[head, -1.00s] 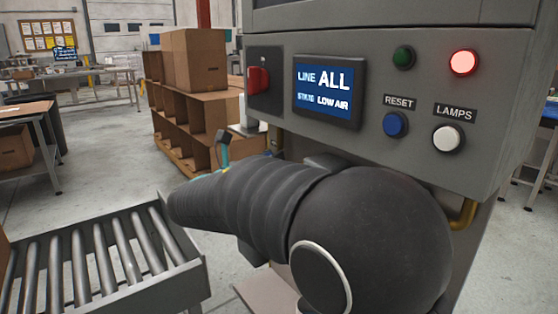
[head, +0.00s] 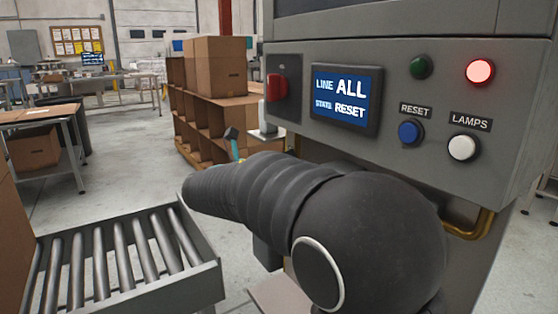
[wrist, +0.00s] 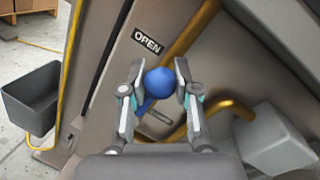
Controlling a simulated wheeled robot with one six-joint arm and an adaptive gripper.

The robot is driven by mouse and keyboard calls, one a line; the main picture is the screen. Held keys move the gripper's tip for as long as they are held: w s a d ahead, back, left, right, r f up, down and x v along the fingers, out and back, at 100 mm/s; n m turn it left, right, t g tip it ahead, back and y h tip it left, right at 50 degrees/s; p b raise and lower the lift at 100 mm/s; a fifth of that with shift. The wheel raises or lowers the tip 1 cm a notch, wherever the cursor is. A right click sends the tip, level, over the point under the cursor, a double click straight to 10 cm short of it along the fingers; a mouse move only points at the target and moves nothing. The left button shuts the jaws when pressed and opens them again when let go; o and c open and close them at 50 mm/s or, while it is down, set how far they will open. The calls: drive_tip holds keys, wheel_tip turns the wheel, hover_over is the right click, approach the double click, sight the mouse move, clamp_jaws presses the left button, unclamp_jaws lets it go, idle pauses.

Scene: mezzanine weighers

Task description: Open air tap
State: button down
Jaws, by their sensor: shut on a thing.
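The air tap (wrist: 159,82) shows in the wrist view as a round blue knob with a blue lever below it, near a brass pipe (wrist: 188,42). My gripper (wrist: 160,88) has its two fingers on either side of the knob and is shut on it. An "OPEN" label (wrist: 148,41) is on the panel above the knob. A second label lies below, too small to read. In the head view my arm hides the tap. The screen (head: 341,97) there reads "LINE ALL" and "RESET".
The control panel has a lit red lamp (head: 479,72), a dark green lamp (head: 421,67), a blue reset button (head: 410,132) and a red switch (head: 276,87). A roller conveyor (head: 212,277) stands at lower left. A grey bin (wrist: 34,98) is left in the wrist view.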

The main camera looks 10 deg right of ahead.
drive_tip(key=c, duration=0.8)
unclamp_jaws()
drive_tip(key=shift+c, duration=0.2)
drive_tip(key=shift+a, duration=0.1)
drive_tip(key=v, duration=1.1)
drive_tip(key=shift+s+a, duration=0.3)
